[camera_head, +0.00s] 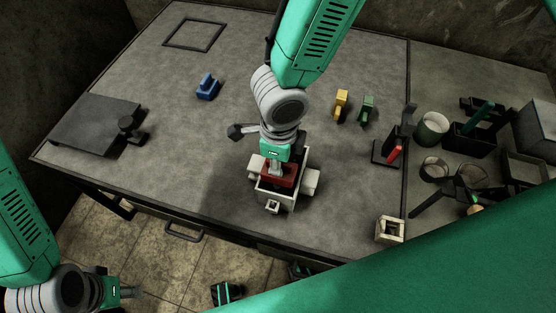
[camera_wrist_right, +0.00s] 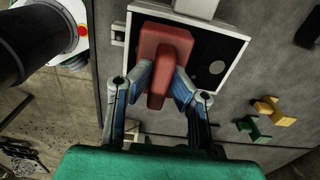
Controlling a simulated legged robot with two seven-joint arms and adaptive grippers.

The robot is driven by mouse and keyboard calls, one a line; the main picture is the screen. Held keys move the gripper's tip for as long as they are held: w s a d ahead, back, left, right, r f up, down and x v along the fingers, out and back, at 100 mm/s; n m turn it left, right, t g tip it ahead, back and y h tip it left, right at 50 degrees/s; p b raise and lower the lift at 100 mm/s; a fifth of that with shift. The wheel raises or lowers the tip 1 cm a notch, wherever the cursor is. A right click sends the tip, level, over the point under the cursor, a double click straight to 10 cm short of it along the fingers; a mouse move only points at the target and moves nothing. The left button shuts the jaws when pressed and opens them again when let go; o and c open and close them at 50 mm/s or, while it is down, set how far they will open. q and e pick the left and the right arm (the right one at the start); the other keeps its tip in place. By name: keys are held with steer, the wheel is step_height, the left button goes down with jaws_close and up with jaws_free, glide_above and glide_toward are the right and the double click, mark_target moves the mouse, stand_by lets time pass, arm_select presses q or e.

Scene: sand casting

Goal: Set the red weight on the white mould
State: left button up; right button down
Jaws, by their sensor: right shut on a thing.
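The white mould (camera_head: 311,181) stands near the front middle of the table, a box with side blocks and a dark inside. The red weight (camera_head: 280,175) is at its opening in the head view. My right gripper (camera_head: 277,166) comes down from above and is shut on the weight's handle. In the right wrist view, the weight (camera_wrist_right: 165,45) sits between the two fingers and overlaps the mould's pale rim (camera_wrist_right: 240,58). I cannot tell whether the weight touches the mould. My left gripper (camera_head: 130,292) is low at the left, off the table; its fingers are too small to judge.
Blue (camera_head: 207,87), yellow (camera_head: 341,105) and green (camera_head: 367,108) pieces stand behind the mould. A pale open cube (camera_head: 390,229) is at the front right edge. Cups and tools crowd the right side. A dark plate (camera_head: 93,128) lies at the left. The table left of the mould is clear.

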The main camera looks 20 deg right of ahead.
steer(key=shift+d+f, duration=0.1)
steer(key=shift+d, duration=0.05)
steer(key=shift+f, duration=0.3)
steer(key=c, duration=1.4)
jaws_free()
steer(key=shift+r, duration=0.1)
step_height(320, 180, up, 12)
steer(key=shift+w+f, duration=0.1)
steer(key=shift+f, duration=0.05)
